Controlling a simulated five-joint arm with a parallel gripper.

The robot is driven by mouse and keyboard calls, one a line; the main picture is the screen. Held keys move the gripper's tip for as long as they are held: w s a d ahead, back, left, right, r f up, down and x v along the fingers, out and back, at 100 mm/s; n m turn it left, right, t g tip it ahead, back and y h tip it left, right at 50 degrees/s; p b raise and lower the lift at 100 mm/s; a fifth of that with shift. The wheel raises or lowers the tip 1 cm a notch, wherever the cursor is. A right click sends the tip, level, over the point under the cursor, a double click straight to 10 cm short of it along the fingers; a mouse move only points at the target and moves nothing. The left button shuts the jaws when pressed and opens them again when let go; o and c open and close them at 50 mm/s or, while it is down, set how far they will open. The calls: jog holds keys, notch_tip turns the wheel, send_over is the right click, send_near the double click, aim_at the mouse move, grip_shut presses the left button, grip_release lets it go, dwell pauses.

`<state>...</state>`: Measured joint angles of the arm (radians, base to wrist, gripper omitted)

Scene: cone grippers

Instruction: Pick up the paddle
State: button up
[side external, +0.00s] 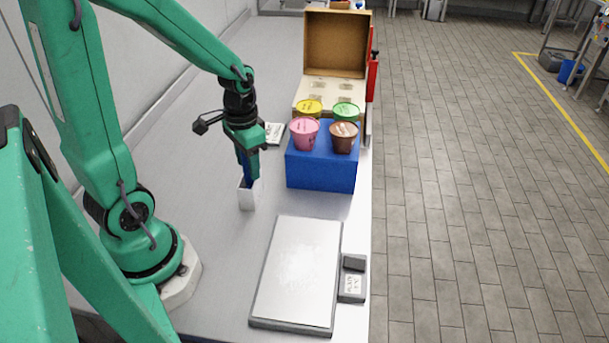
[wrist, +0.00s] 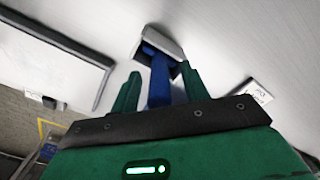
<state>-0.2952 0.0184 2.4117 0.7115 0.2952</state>
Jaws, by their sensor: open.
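The paddle (wrist: 160,80) is blue and stands in a small white holder (side external: 248,195) on the table. In the wrist view the holder (wrist: 165,42) is at the top middle, with the paddle rising from it toward me. My gripper (side external: 249,172) is right above the holder, pointing down. In the wrist view its two green fingers (wrist: 161,82) are apart, one on each side of the paddle's handle. I cannot tell whether either finger touches the handle. The paddle's lower end is hidden inside the holder.
A blue block (side external: 320,172) holding pink, brown, yellow and green cups stands right of my gripper. A flat grey plate (side external: 298,272) lies in front, with a small labelled device (side external: 352,280) beside it. An open wooden box (side external: 336,45) is behind. The table's right edge is close to these.

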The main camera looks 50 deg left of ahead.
grip_shut()
jog(key=shift+r, duration=0.1)
jog(key=shift+r, duration=4.95)
jog(key=shift+d, duration=0.1)
jog(key=d, duration=1.8)
jog(key=shift+w+r, duration=0.25)
jog(key=shift+r, duration=0.05)
